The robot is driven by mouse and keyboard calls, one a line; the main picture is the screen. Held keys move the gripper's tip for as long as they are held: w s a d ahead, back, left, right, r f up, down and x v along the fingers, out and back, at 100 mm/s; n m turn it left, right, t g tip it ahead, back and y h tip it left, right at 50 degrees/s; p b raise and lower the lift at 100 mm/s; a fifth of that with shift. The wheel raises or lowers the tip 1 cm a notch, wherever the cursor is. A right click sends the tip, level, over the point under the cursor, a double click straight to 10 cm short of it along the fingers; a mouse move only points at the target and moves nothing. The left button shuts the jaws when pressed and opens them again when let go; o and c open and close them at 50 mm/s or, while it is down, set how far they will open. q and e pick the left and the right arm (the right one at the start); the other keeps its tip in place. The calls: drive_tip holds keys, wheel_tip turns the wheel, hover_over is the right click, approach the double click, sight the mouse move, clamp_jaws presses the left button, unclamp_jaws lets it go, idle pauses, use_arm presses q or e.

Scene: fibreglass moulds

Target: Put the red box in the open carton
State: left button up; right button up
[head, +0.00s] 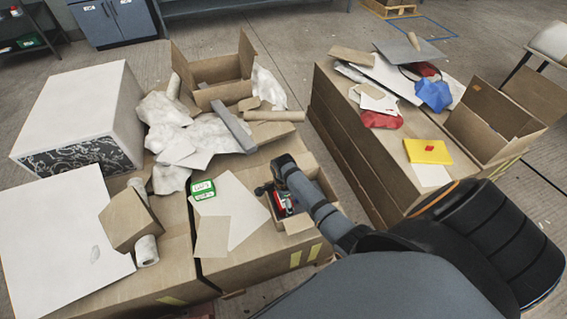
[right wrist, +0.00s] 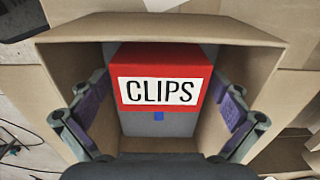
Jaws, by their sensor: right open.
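In the head view the red box (head: 285,208) shows partly, low in the small open carton (head: 299,225) at the front of the middle table block. My right gripper (head: 274,192) reaches down into this carton, partly hiding the box. In the right wrist view the gripper (right wrist: 163,108) is open, with one purple-padded finger on each side of the box. I cannot tell whether the pads touch it. My left gripper is not in view.
Another open carton (head: 222,92) stands at the back, and one (head: 490,118) on the right block. A green box (head: 202,189) and paper sheets lie left of my gripper. A yellow box (head: 427,151) lies on the right block. A floor gap separates the blocks.

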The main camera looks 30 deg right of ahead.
wheel_tip(320, 180, up, 13)
drive_tip(key=p, duration=0.2)
idle(0.3)
idle(0.3)
